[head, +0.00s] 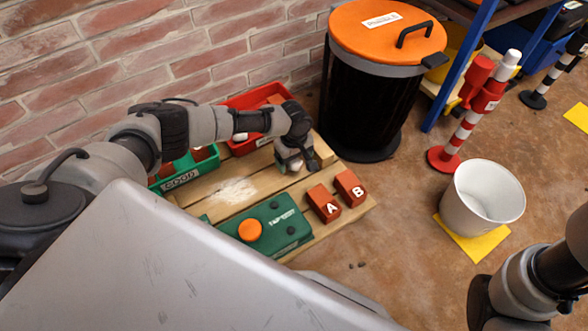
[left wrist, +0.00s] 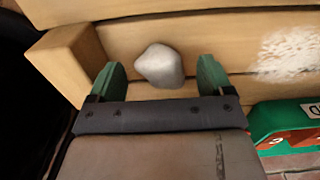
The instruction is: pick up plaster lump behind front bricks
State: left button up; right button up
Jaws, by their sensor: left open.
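The plaster lump (left wrist: 160,66) is pale grey and rounded. In the left wrist view it lies on the wooden slats between the two green fingertips of my left gripper (left wrist: 162,75), with a gap on either side. In the head view my left gripper (head: 295,162) is low over the pallet, behind the front bricks, and hides most or all of the lump. The front bricks are red-brown, brick A (head: 323,204) and brick B (head: 351,188). My left gripper is open. My right arm enters at the lower right, and its fingers do not show.
A green box with an orange button (head: 265,226) stands on the pallet (head: 195,190). A green bin (head: 190,170) and a red bin (head: 250,105) are behind. A black barrel (head: 365,100) stands close by. A white bucket (head: 482,195) stands on the floor at right.

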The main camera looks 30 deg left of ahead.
pick_arm(q)
jog(key=shift+f, duration=0.15)
jog(key=shift+c, duration=0.3)
jog(key=c, duration=1)
